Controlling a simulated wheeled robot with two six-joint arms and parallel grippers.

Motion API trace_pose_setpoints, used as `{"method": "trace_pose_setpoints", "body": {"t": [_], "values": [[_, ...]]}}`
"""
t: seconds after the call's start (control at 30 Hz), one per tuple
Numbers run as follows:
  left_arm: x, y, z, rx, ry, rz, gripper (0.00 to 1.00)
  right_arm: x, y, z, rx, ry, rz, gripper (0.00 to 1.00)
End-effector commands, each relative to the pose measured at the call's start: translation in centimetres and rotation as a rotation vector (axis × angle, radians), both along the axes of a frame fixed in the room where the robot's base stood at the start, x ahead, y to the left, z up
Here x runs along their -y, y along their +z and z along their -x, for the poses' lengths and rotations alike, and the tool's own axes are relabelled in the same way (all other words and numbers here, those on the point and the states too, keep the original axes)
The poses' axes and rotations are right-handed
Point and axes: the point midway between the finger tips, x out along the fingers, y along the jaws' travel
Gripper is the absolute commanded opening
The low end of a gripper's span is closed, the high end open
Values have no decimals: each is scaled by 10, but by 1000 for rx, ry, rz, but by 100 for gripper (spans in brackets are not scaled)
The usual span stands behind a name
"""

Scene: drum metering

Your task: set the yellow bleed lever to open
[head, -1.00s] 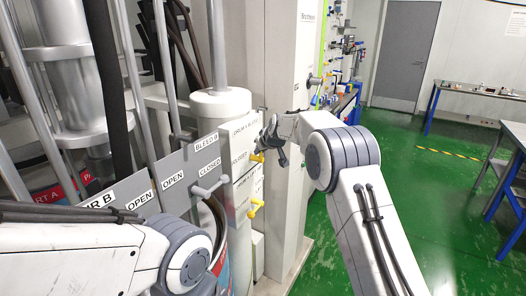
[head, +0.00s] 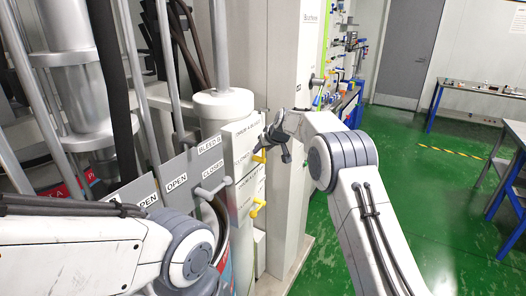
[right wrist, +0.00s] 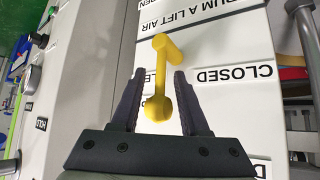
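Two yellow levers stick out from the white label panel in the head view, an upper one (head: 259,157) and a lower one (head: 257,207). My right gripper (head: 277,141) is at the upper one. In the right wrist view a yellow lever (right wrist: 157,85) stands between the fingers of my right gripper (right wrist: 159,88), with a gap on each side. The fingers are open. An upside-down CLOSED label (right wrist: 234,75) is beside this lever. My left arm (head: 100,250) crosses the lower left; its gripper is out of view.
A grey lever (head: 212,188) projects from a grey panel marked BLEED B and CLOSED, left of the yellow levers. A white column (head: 290,180) stands behind my right gripper. Green floor (head: 440,210) is clear at right, with tables beyond.

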Motion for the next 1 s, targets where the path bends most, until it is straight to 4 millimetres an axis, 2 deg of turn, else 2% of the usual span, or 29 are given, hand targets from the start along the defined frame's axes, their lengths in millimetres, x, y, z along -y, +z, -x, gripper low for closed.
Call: {"method": "trace_pose_setpoints", "body": {"t": [0.23,0.37,0.47,0.7,1.0], "values": [[0,-1,0,0,0,0,0,2,-4,2,-9,0,2,44],[0,-7,0,0,0,0,0,4,1,7,-7,0,2,44],[0,-15,0,0,-1,0,0,7,10,16,-6,0,2,44],[0,-37,0,0,-2,0,0,18,43,46,-4,0,1,44],[0,-46,0,0,-2,0,0,26,70,69,-6,1,2,44]]}}
